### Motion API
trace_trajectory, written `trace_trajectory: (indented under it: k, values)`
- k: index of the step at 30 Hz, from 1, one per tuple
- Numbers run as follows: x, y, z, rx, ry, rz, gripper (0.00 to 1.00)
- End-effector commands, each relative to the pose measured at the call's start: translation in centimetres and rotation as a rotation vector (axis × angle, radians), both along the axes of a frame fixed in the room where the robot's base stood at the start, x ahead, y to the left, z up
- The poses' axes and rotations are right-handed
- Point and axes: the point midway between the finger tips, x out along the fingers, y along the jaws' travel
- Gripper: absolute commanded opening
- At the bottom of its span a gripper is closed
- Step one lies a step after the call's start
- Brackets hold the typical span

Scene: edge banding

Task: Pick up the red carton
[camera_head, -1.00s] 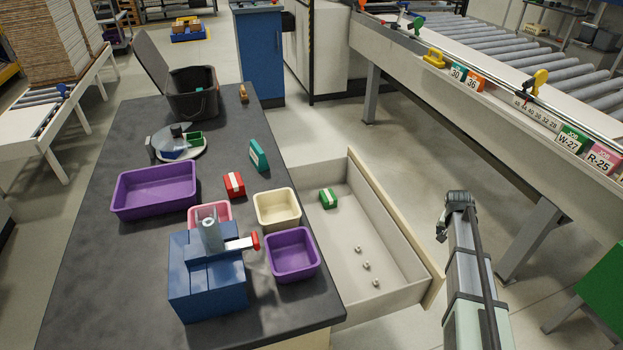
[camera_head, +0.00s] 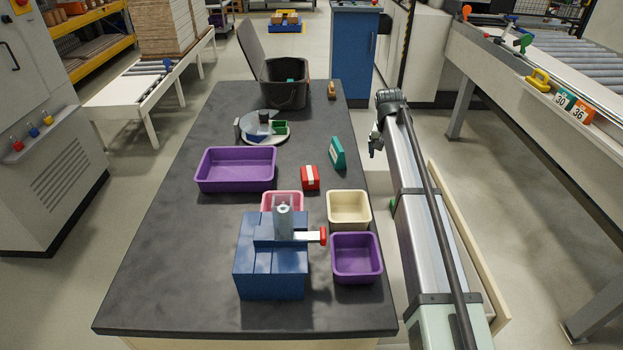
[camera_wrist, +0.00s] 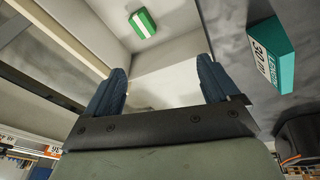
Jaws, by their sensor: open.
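The red carton (camera_head: 310,177) has a white band and lies on the dark worktop, between the large purple bin and the teal carton. My gripper (camera_head: 375,141) is to its right, above the open drawer beside the table, well apart from the carton. In the wrist view my gripper (camera_wrist: 165,85) shows two blue fingers spread wide with nothing between them. The red carton does not show in the wrist view.
A teal carton (camera_head: 337,153) stands at the table's right edge, near the red carton. A cream bin (camera_head: 348,226), a small purple bin (camera_head: 378,275) and a blue machine (camera_head: 270,275) stand in front. A green carton (camera_wrist: 143,23) lies in the drawer.

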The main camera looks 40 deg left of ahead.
Motion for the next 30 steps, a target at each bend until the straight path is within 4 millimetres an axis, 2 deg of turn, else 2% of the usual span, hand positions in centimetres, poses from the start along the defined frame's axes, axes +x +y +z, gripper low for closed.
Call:
trace_trajectory:
  k: [1, 6, 9, 12, 15, 20, 25, 30]
  values:
    - [-2.0, 3.1, 0.9, -0.006, 0.031, 0.055, 0.88]
    - [-9.1, 10.2, 3.0, -0.038, 0.133, 0.225, 0.88]
    - [-12.5, 13.1, 4.1, -0.054, 0.18, 0.306, 0.88]
    - [-15.2, 15.0, 4.9, -0.066, 0.215, 0.366, 0.88]
    - [-16.8, 16.1, 5.4, -0.074, 0.235, 0.403, 0.88]
    - [-17.6, 16.5, 5.2, -0.078, 0.246, 0.421, 0.88]
    - [-17.6, 16.4, 3.4, -0.078, 0.246, 0.42, 0.88]
    - [-17.6, 16.4, 0.5, -0.078, 0.246, 0.419, 0.88]
